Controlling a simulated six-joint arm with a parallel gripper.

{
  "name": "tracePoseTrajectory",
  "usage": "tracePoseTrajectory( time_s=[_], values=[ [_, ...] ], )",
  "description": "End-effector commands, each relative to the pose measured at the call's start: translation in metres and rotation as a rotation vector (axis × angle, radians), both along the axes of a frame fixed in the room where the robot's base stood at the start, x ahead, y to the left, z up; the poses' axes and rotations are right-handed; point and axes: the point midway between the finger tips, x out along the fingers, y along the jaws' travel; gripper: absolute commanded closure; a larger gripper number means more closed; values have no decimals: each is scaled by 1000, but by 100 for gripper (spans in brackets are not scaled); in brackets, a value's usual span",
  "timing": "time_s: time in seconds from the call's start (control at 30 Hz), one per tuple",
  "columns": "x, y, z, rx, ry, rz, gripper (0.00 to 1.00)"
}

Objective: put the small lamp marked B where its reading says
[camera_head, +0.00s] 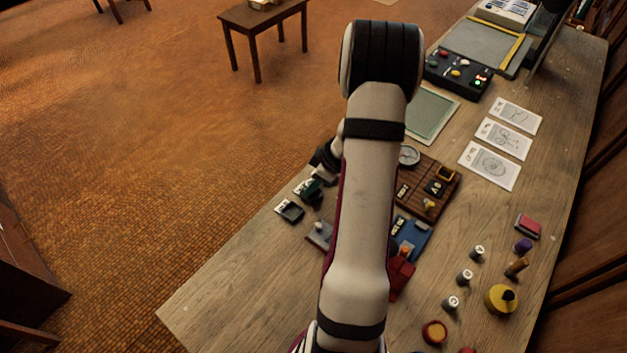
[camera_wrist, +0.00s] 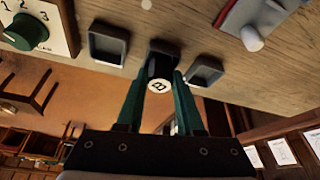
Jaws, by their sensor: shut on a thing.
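In the wrist view, my gripper (camera_wrist: 160,88) has its green fingers shut on the small lamp marked B (camera_wrist: 160,84), whose white round end shows the letter. The lamp is at the middle of a row, between a left dark square tray (camera_wrist: 108,42) and a right dark square tray (camera_wrist: 205,72). A dark square shape lies behind the lamp; I cannot tell whether the lamp touches it. A dial with a green knob (camera_wrist: 28,34) and the numbers 1, 2, 3 is at the upper left; its pointer is unclear. In the head view, my arm hides much of this area.
In the head view, a dark tray (camera_head: 290,210) and a grey lever panel (camera_head: 318,235) sit near the table's edge. Small white-topped cylinders (camera_head: 465,277), a yellow round object (camera_head: 501,299) and picture cards (camera_head: 490,165) lie to the right. Bare wood (camera_head: 230,290) is at the front left.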

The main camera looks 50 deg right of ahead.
Motion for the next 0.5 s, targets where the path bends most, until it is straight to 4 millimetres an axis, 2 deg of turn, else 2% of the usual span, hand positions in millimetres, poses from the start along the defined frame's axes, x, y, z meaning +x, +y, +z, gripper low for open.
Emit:
tracePoseTrajectory(
  time_s=[0.23,0.27,0.43,0.5],
  values=[
    [0,0,-3,0,0,0,100],
    [0,0,-3,0,0,0,62],
    [0,0,-3,0,0,0,31],
    [0,0,-3,0,0,0,29]
  ],
)
